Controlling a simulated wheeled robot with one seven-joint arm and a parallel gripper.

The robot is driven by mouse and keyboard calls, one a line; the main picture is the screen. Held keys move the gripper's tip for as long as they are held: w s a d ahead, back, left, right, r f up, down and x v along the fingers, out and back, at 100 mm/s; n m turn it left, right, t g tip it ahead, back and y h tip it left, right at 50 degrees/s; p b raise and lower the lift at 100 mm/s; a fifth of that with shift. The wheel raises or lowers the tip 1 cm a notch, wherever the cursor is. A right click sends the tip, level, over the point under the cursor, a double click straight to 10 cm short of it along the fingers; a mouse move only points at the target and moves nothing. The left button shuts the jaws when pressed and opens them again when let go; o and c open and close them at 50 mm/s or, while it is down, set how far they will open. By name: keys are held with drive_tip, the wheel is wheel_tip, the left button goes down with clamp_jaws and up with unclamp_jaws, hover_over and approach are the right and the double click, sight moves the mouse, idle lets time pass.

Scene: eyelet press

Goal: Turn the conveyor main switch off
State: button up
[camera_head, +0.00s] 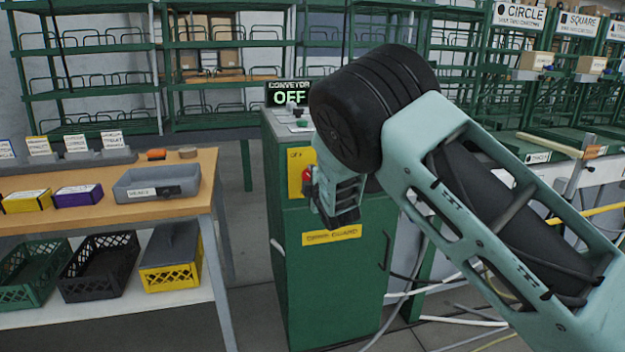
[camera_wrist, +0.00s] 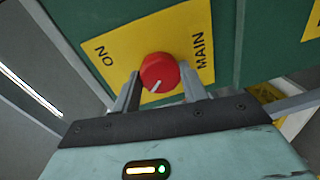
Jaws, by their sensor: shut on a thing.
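The red round main switch knob (camera_wrist: 160,72) sits on a yellow plate (camera_wrist: 110,48) marked "MAIN" and "ON" in the wrist view. A pale line on the knob points down and slightly left there. My gripper (camera_wrist: 160,84) has one finger on each side of the knob and is shut on it. In the head view the knob (camera_head: 307,177) shows at the left of my gripper (camera_head: 318,196), on the front of the green cabinet (camera_head: 345,275). The display (camera_head: 288,94) on top of the cabinet reads "CONVEYOR OFF". My fingertips are partly hidden in the head view.
A wooden-topped bench (camera_head: 90,215) with a grey tray (camera_head: 157,183) and small boxes stands at the left, crates below it. Cables lie on the floor right of the cabinet. Green racks (camera_head: 90,90) stand behind. Floor between bench and cabinet is clear.

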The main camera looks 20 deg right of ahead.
idle(0.4)
drive_tip(key=o, duration=1)
drive_tip(key=shift+c, duration=0.2)
drive_tip(key=s+r, duration=0.1)
drive_tip(key=s, duration=1.6)
drive_tip(key=shift+s+r+p, duration=0.2)
drive_tip(key=shift+p, duration=0.2)
